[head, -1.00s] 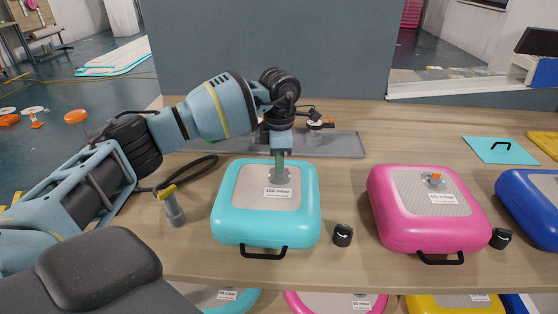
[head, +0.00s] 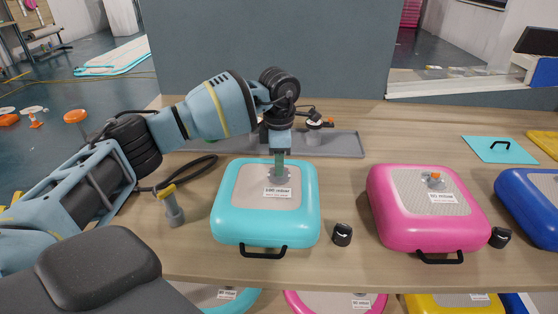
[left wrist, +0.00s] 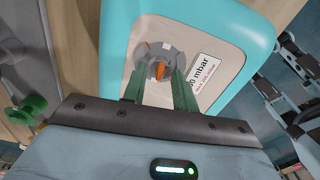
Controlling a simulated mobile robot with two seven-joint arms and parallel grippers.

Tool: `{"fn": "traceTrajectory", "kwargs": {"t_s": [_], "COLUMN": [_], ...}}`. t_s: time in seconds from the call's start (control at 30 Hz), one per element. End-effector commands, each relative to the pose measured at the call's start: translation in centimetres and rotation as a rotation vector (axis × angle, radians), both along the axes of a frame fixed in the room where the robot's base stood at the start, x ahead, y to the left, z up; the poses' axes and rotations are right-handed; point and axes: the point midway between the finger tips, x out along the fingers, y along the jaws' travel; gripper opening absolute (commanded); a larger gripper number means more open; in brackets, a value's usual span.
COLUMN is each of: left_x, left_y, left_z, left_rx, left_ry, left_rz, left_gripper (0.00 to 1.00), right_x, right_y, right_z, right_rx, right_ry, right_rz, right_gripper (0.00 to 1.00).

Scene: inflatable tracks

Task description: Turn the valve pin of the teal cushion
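The teal cushion (head: 230,215) lies on the wooden table in front of me, with a grey top panel, a white label and a black handle at its front. My left gripper (head: 279,176) points down at the valve on its panel and hides most of the valve in the head view. In the left wrist view, the round grey valve (left wrist: 151,55) has an orange pin (left wrist: 159,72) at its centre. The green fingers of my left gripper (left wrist: 160,82) are apart, one on each side of the pin, with gaps visible. My right gripper is not in view.
A pink cushion (head: 400,225) and a blue cushion (head: 535,205) lie to the right. Black caps (head: 342,235) stand between the cushions. A grey tray (head: 345,144) with fittings lies behind. A grey tool with a yellow top (head: 173,208) stands at the left, near a black hose.

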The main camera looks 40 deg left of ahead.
Motion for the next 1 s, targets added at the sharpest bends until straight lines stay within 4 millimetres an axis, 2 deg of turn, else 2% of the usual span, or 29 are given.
{"fn": "traceTrajectory", "kwargs": {"t_s": [0.17, 0.4, 0.6, 1.0], "left_x": [0.1, 0.1, 0.0, 0.0], "left_y": [0.0, 0.0, 0.0, 0.0], "left_z": [1.0, 4.8, 7.2, 7.8], "left_rx": [0.0, -0.001, 0.0, 0.0], "left_ry": [-0.002, -0.003, -0.001, 0.0], "left_rz": [0.0, 0.0, 0.0, 0.0], "left_gripper": [0.28, 0.28, 0.28, 0.28], "right_x": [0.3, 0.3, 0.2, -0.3], "right_y": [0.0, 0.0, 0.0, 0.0], "right_z": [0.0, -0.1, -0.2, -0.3], "right_rx": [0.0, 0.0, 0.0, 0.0], "right_ry": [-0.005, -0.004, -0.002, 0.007], "right_rz": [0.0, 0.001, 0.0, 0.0], "right_gripper": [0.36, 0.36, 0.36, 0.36]}}
